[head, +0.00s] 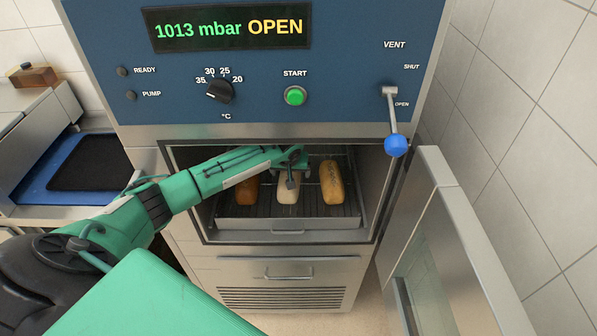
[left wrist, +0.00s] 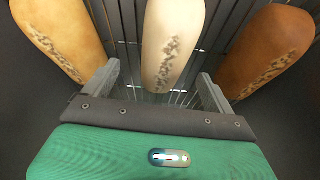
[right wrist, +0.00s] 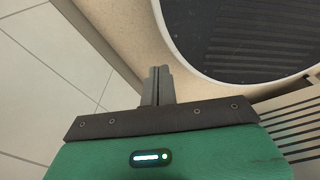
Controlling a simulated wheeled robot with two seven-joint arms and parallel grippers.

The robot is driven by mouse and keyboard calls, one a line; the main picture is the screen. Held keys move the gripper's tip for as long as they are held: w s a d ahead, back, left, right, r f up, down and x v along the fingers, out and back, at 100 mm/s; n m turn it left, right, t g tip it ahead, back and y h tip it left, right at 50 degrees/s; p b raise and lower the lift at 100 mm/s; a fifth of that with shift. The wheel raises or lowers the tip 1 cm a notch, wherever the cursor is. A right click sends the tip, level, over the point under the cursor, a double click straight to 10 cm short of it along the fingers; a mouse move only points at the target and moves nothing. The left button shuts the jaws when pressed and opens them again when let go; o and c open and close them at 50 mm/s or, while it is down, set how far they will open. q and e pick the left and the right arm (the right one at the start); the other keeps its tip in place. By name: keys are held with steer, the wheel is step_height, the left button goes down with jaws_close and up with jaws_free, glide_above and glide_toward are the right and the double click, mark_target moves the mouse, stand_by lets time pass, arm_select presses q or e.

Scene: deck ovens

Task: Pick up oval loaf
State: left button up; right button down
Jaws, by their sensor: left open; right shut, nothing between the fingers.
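Three elongated loaves lie side by side on the wire rack of the chamber: a brown loaf (head: 247,191) at left, a pale loaf (head: 288,195) in the middle and a golden loaf (head: 332,184) at right. My left gripper (head: 290,182) is inside the chamber over the pale loaf, open and empty. In the left wrist view the pale loaf (left wrist: 172,40) points toward the gap between the fingers (left wrist: 158,88), with the golden loaf (left wrist: 58,35) left and the brown loaf (left wrist: 270,45) right. My right gripper (right wrist: 158,80) is shut and empty, outside the chamber.
The chamber's door (head: 440,250) stands open to the right. A rack tray (head: 288,225) fills the chamber floor between close metal walls. A lever with a blue knob (head: 396,146) hangs above the opening's right side. A dark mat (head: 90,162) lies at left.

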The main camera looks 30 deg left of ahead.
arm_select(q)
steer(key=shift+w+a, duration=0.1)
steer(key=shift+w, duration=0.05)
steer(key=shift+w+a+f+p, duration=0.15)
steer(key=shift+f+p, duration=0.25)
steer(key=shift+f, duration=0.25)
steer(key=shift+w+a+f, duration=0.1)
steer(key=shift+f, duration=0.15)
steer(key=p+x, duration=0.2)
steer(key=x, duration=0.2)
steer(key=shift+a, duration=0.15)
steer(key=shift+f, duration=0.45)
steer(key=shift+a, duration=0.1)
steer(key=shift+c, duration=0.2)
steer(key=c, duration=1.1)
steer(key=shift+c, duration=0.3)
arm_select(e)
steer(key=s+r, duration=0.2)
steer(key=shift+s+d+r, duration=0.15)
steer(key=shift+s+r, duration=0.15)
steer(key=shift+r, duration=0.05)
steer(key=shift+w, duration=0.1)
